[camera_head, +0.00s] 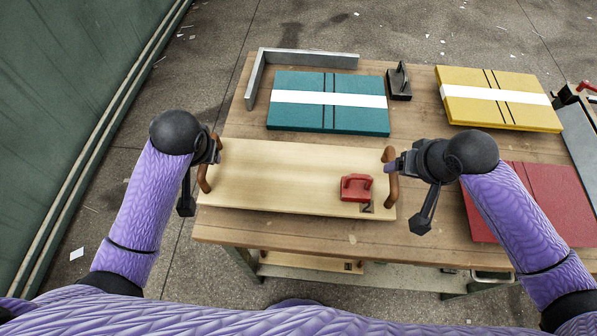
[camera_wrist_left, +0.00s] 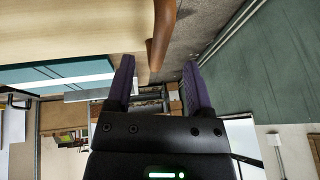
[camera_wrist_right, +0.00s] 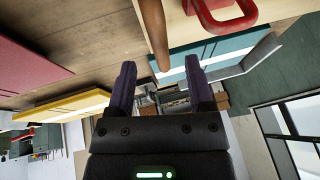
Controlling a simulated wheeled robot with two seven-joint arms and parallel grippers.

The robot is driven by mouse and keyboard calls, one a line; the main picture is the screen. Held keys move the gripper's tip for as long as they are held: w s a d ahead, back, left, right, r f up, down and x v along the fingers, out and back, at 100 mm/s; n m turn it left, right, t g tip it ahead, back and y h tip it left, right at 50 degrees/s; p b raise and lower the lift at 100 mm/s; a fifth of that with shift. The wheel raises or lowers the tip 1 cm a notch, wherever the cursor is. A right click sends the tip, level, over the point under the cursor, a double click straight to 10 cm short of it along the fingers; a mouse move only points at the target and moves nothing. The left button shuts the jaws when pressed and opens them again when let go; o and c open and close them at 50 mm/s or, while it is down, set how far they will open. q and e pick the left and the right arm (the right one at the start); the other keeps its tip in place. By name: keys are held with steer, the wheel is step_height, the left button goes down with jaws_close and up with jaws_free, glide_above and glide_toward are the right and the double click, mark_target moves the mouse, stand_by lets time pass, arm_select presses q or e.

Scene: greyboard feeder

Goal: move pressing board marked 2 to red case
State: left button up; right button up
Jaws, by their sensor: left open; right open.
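The pressing board marked 2 (camera_head: 270,180) is a pale wooden board lying at the table's front, with a dark 2 near its right front corner. Brown handles stand at its left end (camera_head: 204,180) and right end (camera_head: 393,190). My left gripper (camera_head: 214,148) is open at the left handle, which shows between the fingertips in the left wrist view (camera_wrist_left: 160,40). My right gripper (camera_head: 393,166) is open at the right handle, also between the fingertips in the right wrist view (camera_wrist_right: 155,35). The red case (camera_head: 553,190) lies flat at the right, partly hidden by my right arm.
A red block with a handle (camera_head: 356,187) sits on the board. A teal case (camera_head: 300,117) and yellow case (camera_head: 490,115), each with a white strip, lie behind. A grey angled rail (camera_head: 310,58) and dark block (camera_head: 399,85) stand near them. Another board (camera_head: 310,263) lies below the tabletop.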

arm_select(q)
steer(key=x, duration=0.7)
arm_select(e)
steer(key=x, duration=0.7)
arm_select(q)
steer(key=shift+r, duration=0.1)
jaws_close()
arm_select(e)
jaws_close()
steer(key=shift+r, duration=0.15)
